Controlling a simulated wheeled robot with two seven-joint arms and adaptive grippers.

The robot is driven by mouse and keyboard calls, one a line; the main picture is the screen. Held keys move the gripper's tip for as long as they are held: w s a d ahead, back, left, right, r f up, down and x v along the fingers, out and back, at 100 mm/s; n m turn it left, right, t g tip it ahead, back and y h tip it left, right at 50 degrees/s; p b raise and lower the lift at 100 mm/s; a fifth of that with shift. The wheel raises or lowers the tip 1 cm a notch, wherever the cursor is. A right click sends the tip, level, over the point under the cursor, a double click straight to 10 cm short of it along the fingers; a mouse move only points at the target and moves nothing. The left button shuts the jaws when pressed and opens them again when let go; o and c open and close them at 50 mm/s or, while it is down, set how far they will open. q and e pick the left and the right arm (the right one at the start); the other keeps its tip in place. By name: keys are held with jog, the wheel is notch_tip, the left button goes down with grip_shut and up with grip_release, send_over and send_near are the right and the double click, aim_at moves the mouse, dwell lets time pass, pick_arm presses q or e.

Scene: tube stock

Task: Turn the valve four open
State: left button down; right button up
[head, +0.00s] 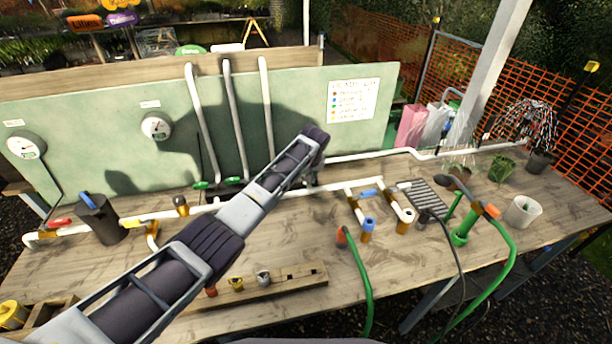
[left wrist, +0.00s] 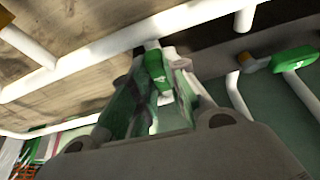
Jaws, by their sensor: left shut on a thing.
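My left arm reaches from the lower left across the bench in the head view, and its gripper (head: 312,180) is at the white pipework in front of the green panel. In the left wrist view the left gripper (left wrist: 157,85) is shut on a green valve handle (left wrist: 156,68), which lies between its fingers beside a white pipe. A second green valve handle (left wrist: 292,59) shows to the right, apart from the gripper. In the head view two green handles (head: 200,185) show left of the gripper; the gripped one is hidden there. I cannot read any valve number. My right gripper is out of view.
The green panel (head: 90,110) with gauges (head: 156,126) stands behind the pipes. A red handle (head: 59,223) and a yellow handle (head: 133,221) are at left. A blue handle (head: 369,193), drain grate (head: 422,197) and green hose (head: 362,285) are at right.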

pick_arm(q)
jog(key=shift+w+d+n, duration=0.1)
jog(key=shift+d+n, duration=0.05)
jog(key=shift+n, duration=0.35)
jog(key=c, duration=1.4)
grip_release()
jog(key=shift+r, duration=0.15)
jog(key=shift+d+v, duration=0.2)
jog(key=shift+v, duration=5.7)
